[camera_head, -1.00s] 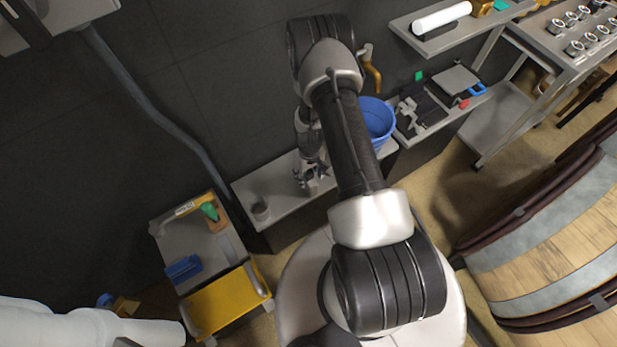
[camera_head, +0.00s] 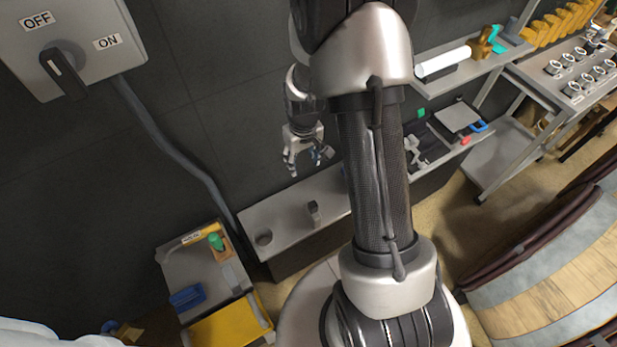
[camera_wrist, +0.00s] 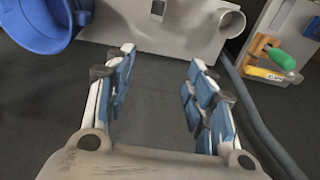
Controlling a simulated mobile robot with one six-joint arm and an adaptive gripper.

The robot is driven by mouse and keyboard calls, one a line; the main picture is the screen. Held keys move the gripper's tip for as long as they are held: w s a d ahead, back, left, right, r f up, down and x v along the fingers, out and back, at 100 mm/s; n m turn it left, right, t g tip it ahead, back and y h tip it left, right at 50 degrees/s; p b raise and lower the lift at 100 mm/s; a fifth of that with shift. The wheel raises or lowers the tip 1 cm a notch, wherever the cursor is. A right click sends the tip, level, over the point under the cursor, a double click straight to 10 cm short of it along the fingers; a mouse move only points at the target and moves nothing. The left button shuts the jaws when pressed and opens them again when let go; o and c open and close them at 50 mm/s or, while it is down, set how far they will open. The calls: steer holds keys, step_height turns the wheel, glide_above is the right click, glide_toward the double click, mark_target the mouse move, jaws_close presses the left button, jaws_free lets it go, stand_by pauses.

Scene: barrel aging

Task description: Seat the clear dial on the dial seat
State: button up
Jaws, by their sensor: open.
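My gripper (camera_head: 305,172) is open and empty, raised above the grey wall counter (camera_head: 290,222). Its spread fingers (camera_wrist: 160,95) show in the wrist view with only dark wall between them. A small upright greyish piece (camera_head: 313,212) stands on the counter below my gripper; it also shows at the top of the wrist view (camera_wrist: 157,9). I cannot tell whether it is the clear dial. A short grey round cup or ring (camera_head: 263,238) stands at the counter's left end and shows in the wrist view (camera_wrist: 230,22). I cannot tell which thing is the dial seat.
A blue bucket (camera_wrist: 38,22) stands on the counter, mostly hidden by my arm in the head view. A cart with a green-topped item (camera_head: 215,242) and a blue block (camera_head: 187,297) is at the lower left. An OFF/ON switch box (camera_head: 72,50) hangs upper left. A barrel (camera_head: 545,285) is at right.

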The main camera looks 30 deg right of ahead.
steer(key=s+a+r+t, duration=0.1)
steer(key=s+a+r, duration=0.2)
steer(key=r, duration=0.6)
steer(key=s+a+r+t, duration=0.1)
steer(key=s+a+r, duration=0.15)
steer(key=r, duration=0.75)
steer(key=s+a+r, duration=0.2)
steer(key=s+r, duration=0.2)
steer(key=s, duration=0.4)
steer(key=s+a+r+t, duration=0.1)
steer(key=s+a+r, duration=0.1)
steer(key=s+r, duration=0.3)
steer(key=s, duration=0.3)
steer(key=shift+a+t, duration=0.3)
steer(key=shift+a, duration=0.05)
steer(key=shift+c, duration=0.4)
